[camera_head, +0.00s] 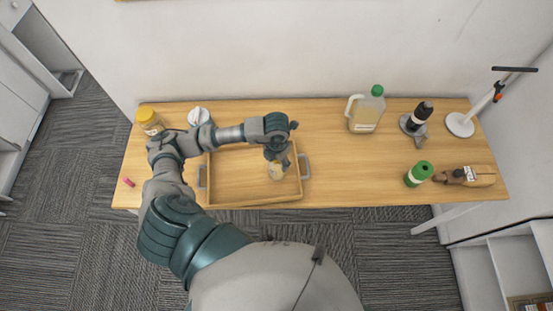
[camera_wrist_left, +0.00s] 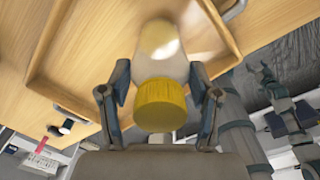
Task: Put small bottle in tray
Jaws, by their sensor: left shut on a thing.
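My left gripper (camera_head: 277,158) is shut on a small bottle (camera_head: 276,171) with a yellow cap, which shows large in the left wrist view (camera_wrist_left: 160,103). The fingers close on it from both sides, cap toward the wrist. The bottle is within the outline of the wooden tray (camera_head: 232,187), near its right end. I cannot tell whether its base touches the tray floor. The tray has grey handles at its left and right ends. My arm covers part of its back edge. The tray rim also shows in the left wrist view (camera_wrist_left: 62,97).
A yellow-lidded jar (camera_head: 149,122) and a white object (camera_head: 198,116) stand at the back left. A green-capped jug (camera_head: 367,110), dark tool (camera_head: 415,118), green-topped canister (camera_head: 418,174), wooden block-like object (camera_head: 472,176) and white stand (camera_head: 460,124) are on the right. Clear table lies right of the tray.

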